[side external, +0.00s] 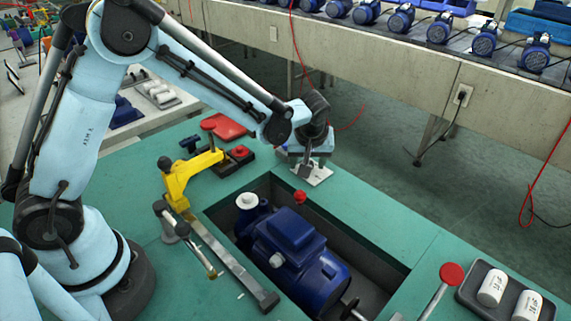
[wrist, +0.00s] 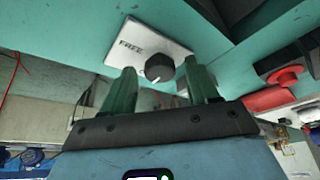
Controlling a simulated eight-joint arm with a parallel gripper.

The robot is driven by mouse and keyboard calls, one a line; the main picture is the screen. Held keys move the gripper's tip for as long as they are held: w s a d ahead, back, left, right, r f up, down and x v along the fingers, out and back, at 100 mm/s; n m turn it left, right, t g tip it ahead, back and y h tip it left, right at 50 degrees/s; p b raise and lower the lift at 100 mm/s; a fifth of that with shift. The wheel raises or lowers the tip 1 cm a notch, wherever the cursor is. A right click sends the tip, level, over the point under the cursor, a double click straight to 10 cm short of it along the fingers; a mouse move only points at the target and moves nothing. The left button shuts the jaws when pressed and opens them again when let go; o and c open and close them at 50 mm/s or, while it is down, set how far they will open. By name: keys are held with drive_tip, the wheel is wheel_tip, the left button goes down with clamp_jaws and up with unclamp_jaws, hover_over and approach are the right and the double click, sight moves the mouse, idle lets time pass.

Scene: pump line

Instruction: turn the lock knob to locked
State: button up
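The lock knob (wrist: 160,68) is a round black knob with a white mark near its lower edge in the wrist view. It sits on a white plate (wrist: 148,45) that reads "FREE" to the left of the knob; no other word is legible. My gripper (wrist: 162,76) is open, with one green finger on each side of the knob and a visible gap to both. In the side external view my gripper (side external: 306,165) is low over the white plate (side external: 318,175) at the pit's far edge; the knob is hidden there.
A blue pump (side external: 290,245) lies in the recessed pit, with a red cap (side external: 300,197) near the plate. A yellow clamp (side external: 190,177) and grey bar (side external: 235,264) stand left of the pit. A red-topped lever (side external: 452,274) and grey tray (side external: 482,306) are at right.

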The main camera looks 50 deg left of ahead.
drive_tip(key=v, duration=1.2)
drive_tip(key=shift+s, duration=0.1)
drive_tip(key=s+a+m+t+h, duration=0.1)
drive_tip(key=s+a+m+t, duration=0.1)
drive_tip(key=s, duration=0.5)
drive_tip(key=s+a+r+m+t+h, duration=0.1)
drive_tip(key=s+a+m+t+h, duration=0.1)
drive_tip(key=s+a+m, duration=0.2)
drive_tip(key=shift+s+r+m, duration=0.35)
drive_tip(key=shift+s+m, duration=1.25)
drive_tip(key=shift+s, duration=0.5)
drive_tip(key=shift+o, duration=0.3)
